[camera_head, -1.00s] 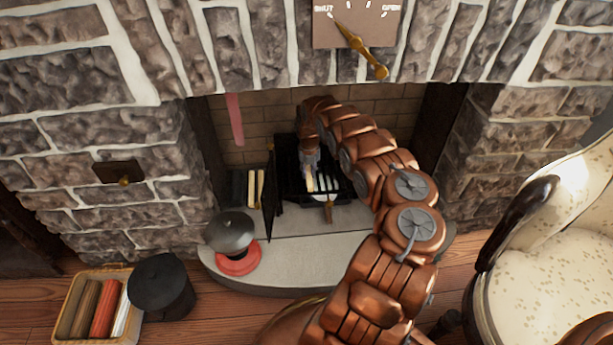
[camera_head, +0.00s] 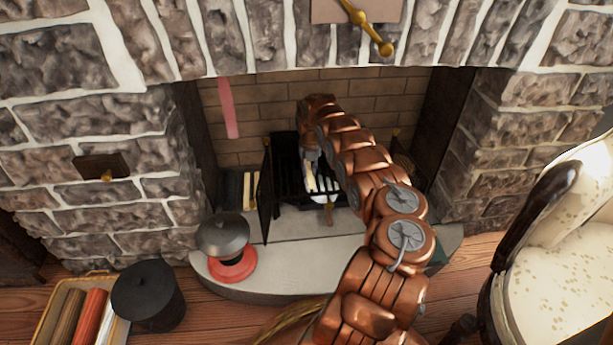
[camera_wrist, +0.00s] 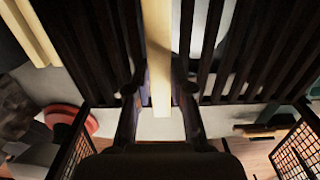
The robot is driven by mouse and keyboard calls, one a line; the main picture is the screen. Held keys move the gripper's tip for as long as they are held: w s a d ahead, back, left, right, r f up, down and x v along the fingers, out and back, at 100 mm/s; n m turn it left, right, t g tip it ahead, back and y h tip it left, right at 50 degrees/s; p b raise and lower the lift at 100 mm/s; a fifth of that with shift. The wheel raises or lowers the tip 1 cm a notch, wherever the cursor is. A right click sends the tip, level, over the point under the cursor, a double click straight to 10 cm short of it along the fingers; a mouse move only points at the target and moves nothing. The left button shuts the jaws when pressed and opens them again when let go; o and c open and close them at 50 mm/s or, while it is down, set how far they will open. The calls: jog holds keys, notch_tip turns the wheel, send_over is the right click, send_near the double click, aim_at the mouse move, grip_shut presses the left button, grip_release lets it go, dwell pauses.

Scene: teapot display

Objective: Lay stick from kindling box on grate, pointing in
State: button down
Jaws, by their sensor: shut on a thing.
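My gripper (camera_head: 310,158) reaches down into the fireplace and is shut on a pale wooden stick (camera_head: 310,180). In the wrist view the stick (camera_wrist: 158,45) runs lengthwise between the two fingers of my gripper (camera_wrist: 158,95), in line with the dark bars of the grate (camera_wrist: 80,40). The stick is over the grate (camera_head: 286,185); I cannot tell whether it rests on the bars. More pale sticks (camera_head: 250,190) stand left of the grate, behind the open screen door. They also show at the top left of the wrist view (camera_wrist: 28,30). Their box is mostly hidden.
An open dark screen door (camera_head: 265,195) stands left of the grate. A black bucket (camera_head: 150,295) and a box of coloured rolls (camera_head: 50,320) are at lower left. An armchair (camera_head: 560,250) is at right.

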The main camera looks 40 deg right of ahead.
aim_at(310, 172)
jog(key=shift+f, duration=0.2)
jog(key=c, duration=1)
grip_release()
jog(key=shift+f, duration=0.1)
notch_tip(310, 172, up, 8)
jog(key=p, duration=0.3)
jog(key=shift+f, duration=0.1)
jog(key=shift+s+f, duration=0.1)
